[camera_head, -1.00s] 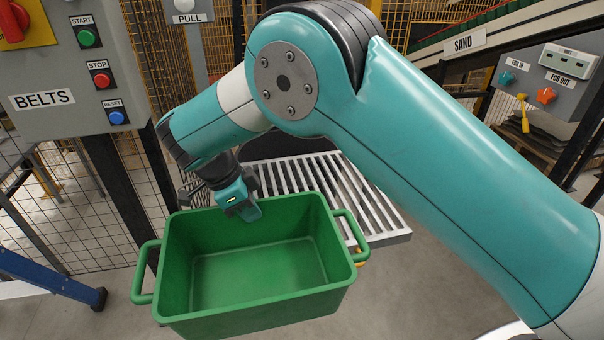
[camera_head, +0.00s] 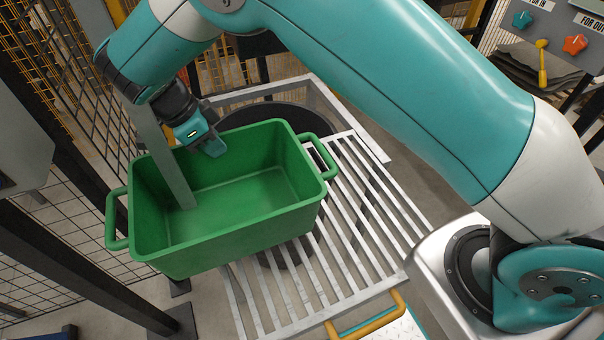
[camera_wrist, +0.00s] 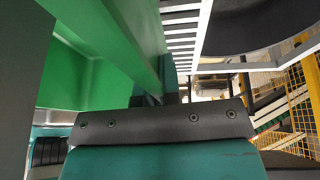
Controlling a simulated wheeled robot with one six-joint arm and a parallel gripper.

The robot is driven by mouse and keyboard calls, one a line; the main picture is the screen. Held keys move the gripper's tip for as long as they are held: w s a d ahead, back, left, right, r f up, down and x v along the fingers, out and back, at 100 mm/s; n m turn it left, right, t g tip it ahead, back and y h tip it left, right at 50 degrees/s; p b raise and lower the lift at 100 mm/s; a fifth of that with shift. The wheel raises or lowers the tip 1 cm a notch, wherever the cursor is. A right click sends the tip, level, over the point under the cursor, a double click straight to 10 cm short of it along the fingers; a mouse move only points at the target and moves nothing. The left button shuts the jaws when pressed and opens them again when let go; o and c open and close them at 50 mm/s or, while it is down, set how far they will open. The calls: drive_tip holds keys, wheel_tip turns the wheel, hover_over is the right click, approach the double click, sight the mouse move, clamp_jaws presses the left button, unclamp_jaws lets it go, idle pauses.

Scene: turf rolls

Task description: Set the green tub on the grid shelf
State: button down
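The green tub (camera_head: 228,232) hangs upright from my gripper (camera_head: 207,148), which is shut on its far rim. In the head view the tub's right part overlaps the grid shelf (camera_head: 312,319), while its left part sticks out past the shelf's left side. I cannot tell whether its bottom touches the slats. A grey post (camera_head: 165,160) crosses the far rim and seems to end inside the tub. In the wrist view the tub wall (camera_wrist: 90,70) fills the left, and the shelf slats (camera_wrist: 181,30) show beyond it.
A black round tub-like object (camera_head: 262,112) stands behind and below the shelf. A yellow handle (camera_head: 372,318) sits at the shelf's near edge. Wire fencing (camera_head: 75,130) and dark posts stand close on the left. The shelf's right part is bare.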

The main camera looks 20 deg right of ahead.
drive_tip(key=shift+s+d+f+b, duration=0.15)
drive_tip(key=shift+s+d+f, duration=0.4)
drive_tip(key=shift+d, duration=2.2)
drive_tip(key=shift+s+d+f+b, duration=0.1)
drive_tip(key=shift+s+d+f, duration=0.5)
drive_tip(key=shift+d, duration=2.15)
drive_tip(key=shift+s+d+f+b, duration=0.15)
drive_tip(key=shift+s+d+f, duration=0.4)
drive_tip(key=shift+d, duration=2.2)
drive_tip(key=shift+f, duration=0.1)
drive_tip(key=c, duration=1.3)
unclamp_jaws()
